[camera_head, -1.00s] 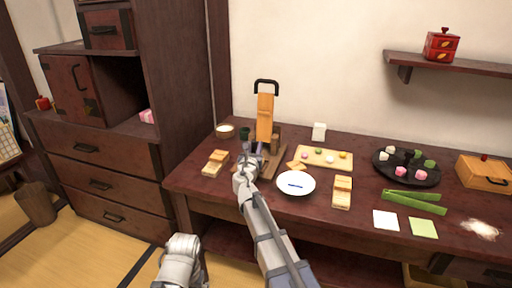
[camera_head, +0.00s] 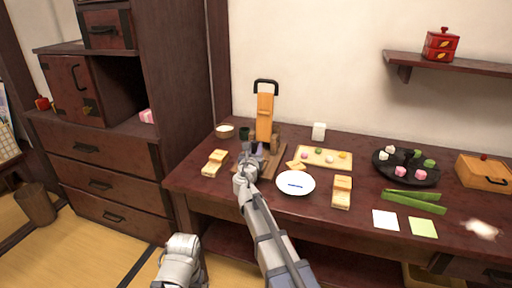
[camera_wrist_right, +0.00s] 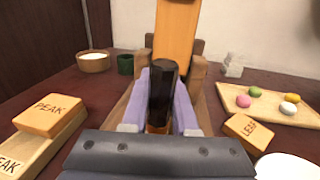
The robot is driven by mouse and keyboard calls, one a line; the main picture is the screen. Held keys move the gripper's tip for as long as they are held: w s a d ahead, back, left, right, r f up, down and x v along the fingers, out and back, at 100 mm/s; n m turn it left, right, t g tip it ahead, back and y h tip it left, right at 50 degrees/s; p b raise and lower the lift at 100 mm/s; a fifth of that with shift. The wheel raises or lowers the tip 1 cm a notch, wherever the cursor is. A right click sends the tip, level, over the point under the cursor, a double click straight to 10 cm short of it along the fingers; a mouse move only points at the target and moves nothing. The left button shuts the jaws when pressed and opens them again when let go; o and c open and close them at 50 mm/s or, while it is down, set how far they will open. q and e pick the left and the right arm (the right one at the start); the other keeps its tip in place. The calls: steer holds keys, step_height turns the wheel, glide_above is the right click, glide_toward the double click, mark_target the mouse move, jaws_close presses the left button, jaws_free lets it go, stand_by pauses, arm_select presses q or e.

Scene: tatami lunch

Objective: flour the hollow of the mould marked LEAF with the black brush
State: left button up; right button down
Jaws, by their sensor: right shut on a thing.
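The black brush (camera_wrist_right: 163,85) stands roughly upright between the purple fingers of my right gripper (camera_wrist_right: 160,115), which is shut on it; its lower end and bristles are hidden. The right gripper (camera_head: 252,152) is over the wooden base (camera_head: 268,172) of the upright wooden stand. A small block marked LEAF (camera_wrist_right: 249,131) lies to the right of the gripper in the wrist view; it also shows in the head view (camera_head: 297,165). Whether a LEAF hollow lies under the gripper is hidden. My left gripper is not in view.
Blocks marked PEAK (camera_wrist_right: 50,114) are stacked at left. The sweets board (camera_head: 335,164), white plate (camera_head: 295,190) and another wooden block stack (camera_head: 342,191) are to the right. The upright board (camera_head: 265,117) rises behind the gripper.

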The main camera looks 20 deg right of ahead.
steer(key=shift+w+d, duration=0.15)
steer(key=shift+w, duration=0.05)
stand_by(0.4)
step_height(320, 180, up, 8)
steer(key=p, duration=0.8)
stand_by(0.3)
step_height(320, 180, up, 21)
steer(key=p, duration=2.1)
steer(key=shift+f, duration=0.1)
